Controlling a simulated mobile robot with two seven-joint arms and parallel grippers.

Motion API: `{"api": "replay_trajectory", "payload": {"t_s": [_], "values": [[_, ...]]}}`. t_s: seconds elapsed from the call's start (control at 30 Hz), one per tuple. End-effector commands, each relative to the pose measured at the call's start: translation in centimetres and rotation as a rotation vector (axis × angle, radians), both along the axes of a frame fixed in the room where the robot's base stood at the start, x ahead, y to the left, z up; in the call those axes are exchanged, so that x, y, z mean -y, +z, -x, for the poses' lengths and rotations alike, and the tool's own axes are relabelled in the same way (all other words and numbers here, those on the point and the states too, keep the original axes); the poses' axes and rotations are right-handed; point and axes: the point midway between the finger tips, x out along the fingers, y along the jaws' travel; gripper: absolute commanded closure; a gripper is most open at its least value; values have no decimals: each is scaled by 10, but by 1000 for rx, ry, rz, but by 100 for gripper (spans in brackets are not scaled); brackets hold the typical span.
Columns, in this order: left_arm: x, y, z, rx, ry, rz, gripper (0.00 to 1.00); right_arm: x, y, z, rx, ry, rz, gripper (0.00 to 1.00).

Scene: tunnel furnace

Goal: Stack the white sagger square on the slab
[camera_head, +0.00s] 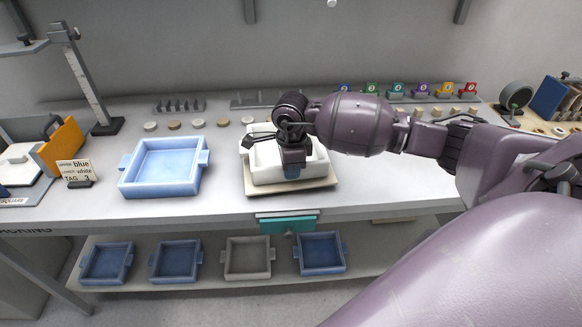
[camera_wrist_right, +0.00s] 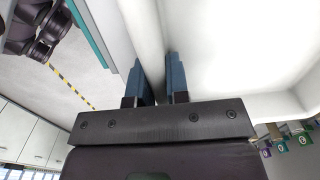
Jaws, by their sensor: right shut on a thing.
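The white sagger (camera_head: 262,158) is a square open tray in the middle of the bench. It sits on or just over the beige slab (camera_head: 262,188); I cannot tell whether a small gap lies between them. The slab's front and right margins show beyond the sagger. My right gripper (camera_head: 292,172) points down at the sagger's front wall and hides part of it. In the right wrist view the two blue-grey fingers (camera_wrist_right: 155,80) close around the white sagger's wall (camera_wrist_right: 148,35). My left gripper is not in view.
A blue sagger (camera_head: 165,165) stands left of the slab with clear bench between. A card (camera_head: 78,172) reads upper blue, lower white, tag 3. Several saggers stand on the lower shelf (camera_head: 208,279). Small discs and coloured tags line the bench's back.

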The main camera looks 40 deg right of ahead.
Motion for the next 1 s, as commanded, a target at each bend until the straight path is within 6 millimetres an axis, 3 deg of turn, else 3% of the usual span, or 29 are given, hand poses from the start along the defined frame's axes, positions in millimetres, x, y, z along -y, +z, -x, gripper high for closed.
{"api": "replay_trajectory", "payload": {"t_s": [0.4, 0.43, 0.6, 1.0], "values": [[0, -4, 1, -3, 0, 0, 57, 0, -2, -1, 4, 0, 0, 100], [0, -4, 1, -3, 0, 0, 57, 0, -2, -1, 4, 0, 0, 81], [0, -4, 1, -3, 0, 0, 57, 0, -3, -1, 3, 0, 0, 55], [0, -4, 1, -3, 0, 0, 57, 0, 2, 0, 0, 1, 0, 54]]}}
